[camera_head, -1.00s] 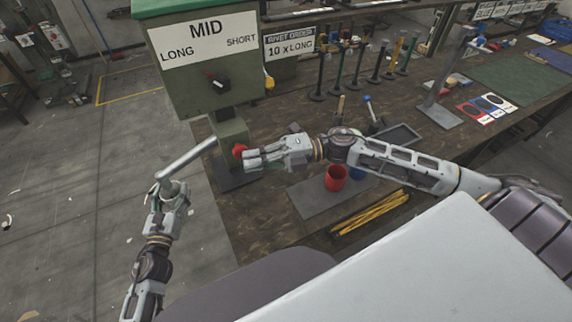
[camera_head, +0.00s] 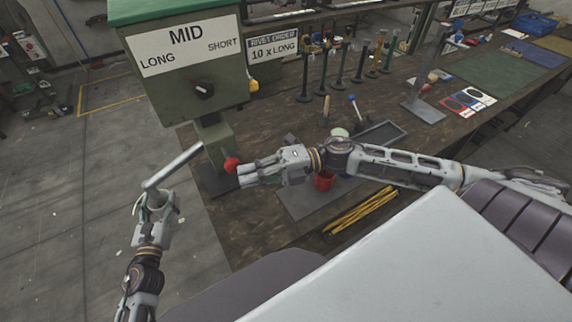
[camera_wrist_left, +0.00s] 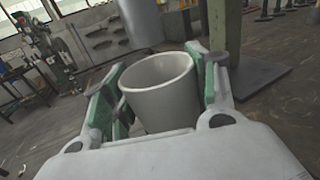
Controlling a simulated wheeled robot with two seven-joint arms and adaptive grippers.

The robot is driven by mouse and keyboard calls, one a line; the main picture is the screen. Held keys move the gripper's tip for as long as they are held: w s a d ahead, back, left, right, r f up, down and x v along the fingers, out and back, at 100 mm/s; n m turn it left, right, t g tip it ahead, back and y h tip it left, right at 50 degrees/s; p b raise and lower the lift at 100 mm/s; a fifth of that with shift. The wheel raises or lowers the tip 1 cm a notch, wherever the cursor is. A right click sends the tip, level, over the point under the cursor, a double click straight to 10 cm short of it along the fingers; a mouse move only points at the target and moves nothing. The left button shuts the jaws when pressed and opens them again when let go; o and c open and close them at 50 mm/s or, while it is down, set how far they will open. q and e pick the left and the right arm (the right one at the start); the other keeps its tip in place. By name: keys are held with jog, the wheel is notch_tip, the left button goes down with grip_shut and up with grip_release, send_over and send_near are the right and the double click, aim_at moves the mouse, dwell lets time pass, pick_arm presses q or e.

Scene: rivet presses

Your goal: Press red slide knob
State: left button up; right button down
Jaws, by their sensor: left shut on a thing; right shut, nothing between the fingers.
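The red knob (camera_head: 231,164) sits low on the column of the green press (camera_head: 185,75) in the head view. My right gripper (camera_head: 241,174) is shut and empty, its fingertips right beside the knob; I cannot tell whether they touch. A grey lever bar (camera_head: 175,165) runs from the press down to the left. My left gripper (camera_head: 153,207) is at the bar's outer end, shut on a grey cup-shaped piece (camera_wrist_left: 160,92) between green-padded fingers in the left wrist view. I cannot tell whether this piece joins the bar.
The press dial (camera_head: 203,88) is under a "MID" sign. A red cup (camera_head: 325,182) stands partly behind my right arm. Yellow rods (camera_head: 362,210), a dark tray (camera_head: 381,136) and several upright tools are on the workbench (camera_head: 270,122). Floor left of the bench is open.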

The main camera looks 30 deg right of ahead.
jog(key=v, duration=0.9)
jog(key=shift+d, duration=0.3)
dwell(0.9)
pick_arm(q)
jog(key=shift+s, duration=0.1)
pick_arm(e)
jog(key=shift+s, duration=0.1)
dwell(0.8)
